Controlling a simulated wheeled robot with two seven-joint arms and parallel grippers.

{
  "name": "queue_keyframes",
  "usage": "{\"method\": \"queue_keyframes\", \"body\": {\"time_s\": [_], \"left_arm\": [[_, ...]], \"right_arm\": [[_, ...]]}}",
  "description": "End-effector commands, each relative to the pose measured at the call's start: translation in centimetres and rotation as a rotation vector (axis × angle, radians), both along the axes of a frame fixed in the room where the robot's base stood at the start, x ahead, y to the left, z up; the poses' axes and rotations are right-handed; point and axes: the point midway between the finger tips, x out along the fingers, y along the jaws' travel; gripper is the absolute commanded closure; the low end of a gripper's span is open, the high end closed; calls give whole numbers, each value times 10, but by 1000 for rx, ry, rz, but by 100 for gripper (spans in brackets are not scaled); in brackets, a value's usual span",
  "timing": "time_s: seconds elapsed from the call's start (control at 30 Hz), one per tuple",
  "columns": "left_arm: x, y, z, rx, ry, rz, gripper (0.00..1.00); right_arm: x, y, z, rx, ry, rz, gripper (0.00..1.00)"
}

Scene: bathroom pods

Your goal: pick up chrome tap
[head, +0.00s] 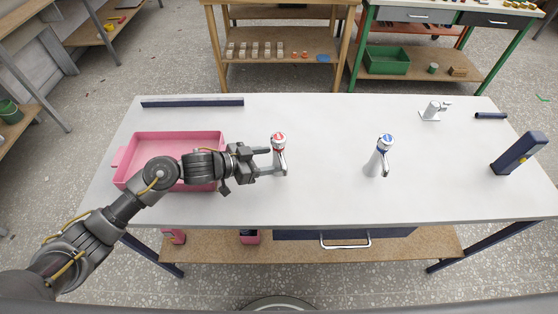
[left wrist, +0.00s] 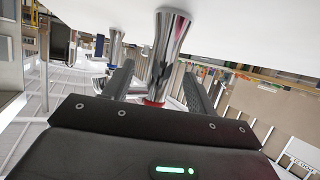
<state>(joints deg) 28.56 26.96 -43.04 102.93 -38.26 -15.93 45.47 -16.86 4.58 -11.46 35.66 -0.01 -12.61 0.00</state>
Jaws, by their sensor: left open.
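A chrome tap with a red top (head: 279,139) stands upright on the white table (head: 330,200), left of centre. My left gripper (head: 270,161) is open at this tap, one finger on each side of it. In the left wrist view the tap's shiny body (left wrist: 163,60) shows between the open fingers (left wrist: 160,92), its red part low down. I cannot tell whether the fingers touch it. A second chrome tap with a blue top (head: 380,160) stands upright to the right. A smaller silver tap (head: 432,109) stands at the back right. My right gripper is not in view.
A pink tray (head: 125,152) lies on the left, partly under my left arm. A dark bar (head: 192,102) lies along the back edge. A dark blue block (head: 518,153) and a short dark rod (head: 490,115) are at the right. The table between the two capped taps is clear.

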Motion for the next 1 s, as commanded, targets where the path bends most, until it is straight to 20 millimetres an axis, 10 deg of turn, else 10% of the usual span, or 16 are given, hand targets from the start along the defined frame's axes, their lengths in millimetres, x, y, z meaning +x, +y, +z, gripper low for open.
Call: {"method": "queue_keyframes", "body": {"time_s": [0.53,1.0], "left_arm": [[18,-30,-17,0,-1,0,43],[18,-29,-16,0,-1,0,100]], "right_arm": [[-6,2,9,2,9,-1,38],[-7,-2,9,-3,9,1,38]]}}
